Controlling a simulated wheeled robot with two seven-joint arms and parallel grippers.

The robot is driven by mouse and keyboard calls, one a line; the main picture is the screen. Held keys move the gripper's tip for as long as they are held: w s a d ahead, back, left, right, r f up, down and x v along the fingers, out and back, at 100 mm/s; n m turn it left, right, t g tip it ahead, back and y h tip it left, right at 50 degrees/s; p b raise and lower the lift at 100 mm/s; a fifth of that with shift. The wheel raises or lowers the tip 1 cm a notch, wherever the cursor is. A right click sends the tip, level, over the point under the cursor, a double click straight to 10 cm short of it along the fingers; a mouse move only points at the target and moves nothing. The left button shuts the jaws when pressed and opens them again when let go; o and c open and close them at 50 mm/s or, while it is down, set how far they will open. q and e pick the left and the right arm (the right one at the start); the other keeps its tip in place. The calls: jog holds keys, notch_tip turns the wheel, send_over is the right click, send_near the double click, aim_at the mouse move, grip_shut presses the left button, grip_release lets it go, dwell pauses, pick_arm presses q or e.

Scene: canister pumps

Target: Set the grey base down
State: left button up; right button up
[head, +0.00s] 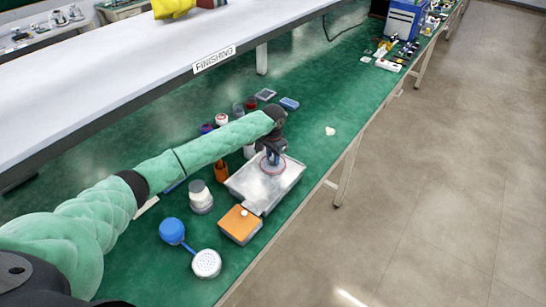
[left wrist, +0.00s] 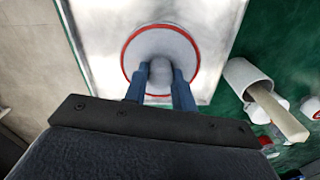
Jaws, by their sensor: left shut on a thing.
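The grey base is a round grey disc (left wrist: 140,50) with a red rim and a grey knob in its middle. My left gripper (left wrist: 167,76) is shut on the knob with its two blue fingers in the left wrist view. In the head view the base (head: 264,167) is small and partly hidden by the gripper (head: 273,157). It is over the silver metal tray (head: 243,183), within the tray's outline, and the tray (left wrist: 97,25) fills the background in the left wrist view. I cannot tell whether the base touches the tray. My right gripper is not in view.
Beyond are small cups and a blue dish (head: 289,103).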

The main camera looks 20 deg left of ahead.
pick_arm(q)
jog(key=o, duration=1)
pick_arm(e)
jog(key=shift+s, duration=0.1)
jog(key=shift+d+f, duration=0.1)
pick_arm(q)
jog(key=shift+r, duration=0.25)
notch_tip(320, 180, up, 5)
jog(key=shift+r+b, duration=0.2)
jog(key=shift+b, duration=1.05)
jog(key=shift+r+b, duration=0.75)
jog(key=shift+r, duration=2.4)
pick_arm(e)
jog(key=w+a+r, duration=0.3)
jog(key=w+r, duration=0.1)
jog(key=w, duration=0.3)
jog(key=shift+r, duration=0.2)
pick_arm(q)
jog(key=shift+f, duration=0.1)
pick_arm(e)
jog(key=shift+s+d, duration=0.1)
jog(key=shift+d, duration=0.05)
